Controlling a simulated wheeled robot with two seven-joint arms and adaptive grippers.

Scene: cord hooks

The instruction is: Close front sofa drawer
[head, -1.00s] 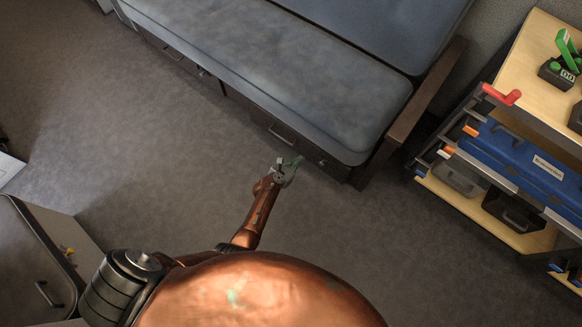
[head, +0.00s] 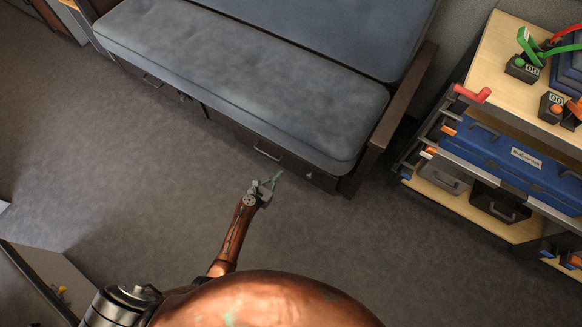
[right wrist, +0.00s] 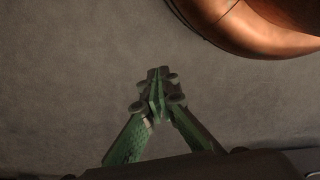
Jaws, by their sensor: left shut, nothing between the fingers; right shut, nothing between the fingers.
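The grey-blue sofa (head: 240,75) stands at the upper middle of the head view, with dark drawers along its base. The nearer drawer (head: 250,143), with a metal handle, sits low under the cushion's front edge and looks close to flush; any small gap cannot be made out. Another drawer (head: 150,80) lies farther left. My right gripper (right wrist: 157,88) is shut and empty over bare floor in the right wrist view.
A wooden shelf unit (head: 490,55) with blue and black cases stands at the right, beside the sofa's wooden armrest (head: 400,95). A grey cabinet (head: 45,275) is at the lower left. The carpet (head: 120,170) before the sofa is clear.

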